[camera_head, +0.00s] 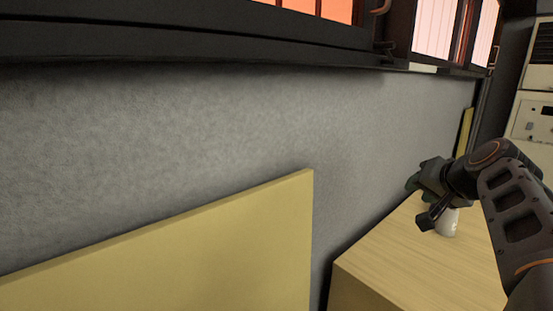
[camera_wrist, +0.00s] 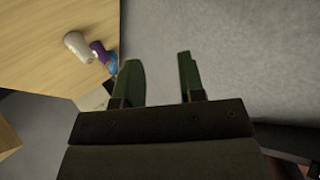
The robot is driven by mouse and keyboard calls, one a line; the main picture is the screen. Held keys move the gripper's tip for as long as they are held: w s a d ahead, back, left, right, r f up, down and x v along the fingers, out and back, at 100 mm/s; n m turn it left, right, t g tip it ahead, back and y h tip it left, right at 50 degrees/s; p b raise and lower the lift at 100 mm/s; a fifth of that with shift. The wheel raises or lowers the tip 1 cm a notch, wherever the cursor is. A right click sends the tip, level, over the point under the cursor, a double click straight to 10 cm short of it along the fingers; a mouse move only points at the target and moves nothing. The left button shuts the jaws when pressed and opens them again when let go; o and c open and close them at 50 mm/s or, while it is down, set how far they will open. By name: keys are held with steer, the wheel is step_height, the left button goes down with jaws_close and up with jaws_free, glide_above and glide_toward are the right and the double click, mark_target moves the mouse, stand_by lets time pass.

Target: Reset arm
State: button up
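My gripper (camera_wrist: 160,82) shows in the wrist view with its two dark green fingers apart and nothing between them. In the wrist view the fingers point toward bare grey surface, with the table off to the left.
A wooden table (camera_head: 400,262) stands at lower right with a white object (camera_head: 447,222) on it, partly behind my arm. The wrist view shows a white cup-like object (camera_wrist: 78,46) and a purple and blue object (camera_wrist: 102,54). A yellow panel (camera_head: 220,250) stands before the grey wall (camera_head: 200,130).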

steer(key=s+a+f+n+g, duration=0.2)
steer(key=s+a+f, duration=0.3)
steer(key=f, duration=0.3)
steer(key=s+a+f+n+g, duration=0.2)
steer(key=s+a+f, duration=0.3)
steer(key=f, duration=0.3)
steer(key=s+a+f+n+g+h, duration=0.1)
steer(key=s+a+f+n+g, duration=0.1)
steer(key=s+a+f, duration=0.3)
step_height(320, 180, down, 3)
steer(key=shift+s+a+r+g, duration=0.1)
steer(key=shift+s+a+g, duration=0.15)
steer(key=shift+g, duration=0.15)
steer(key=shift+d, duration=0.15)
